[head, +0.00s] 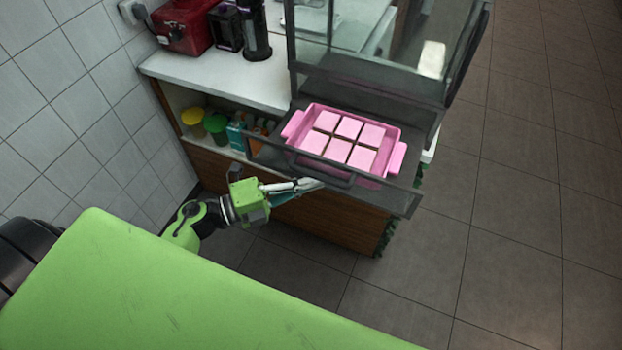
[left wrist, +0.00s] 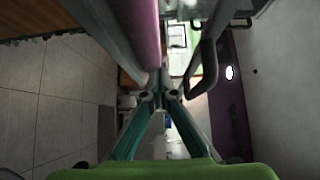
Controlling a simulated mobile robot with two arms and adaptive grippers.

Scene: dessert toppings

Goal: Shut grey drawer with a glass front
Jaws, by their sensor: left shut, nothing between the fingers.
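The grey drawer with a glass front (head: 402,198) is pulled out below the glass case. A pink tray (head: 397,158) with several pale pink square pieces (head: 348,127) lies in it. The tray's pink also shows through the glass in the left wrist view (left wrist: 140,30). My left gripper (head: 318,184) is shut and empty, close to the outer side of the drawer front by its dark handle (head: 350,180). The handle also shows in the left wrist view (left wrist: 207,65), beside the fingers (left wrist: 160,90). I cannot tell whether the fingers touch the front. My right gripper is not in view.
The glass case (head: 385,65) stands above the drawer. A white counter (head: 215,75) holds a red machine (head: 185,28) and dark appliances. The shelf below holds a yellow-topped tub (head: 193,117), a green one (head: 215,125) and bottles. The tiled floor (head: 520,200) at right is clear.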

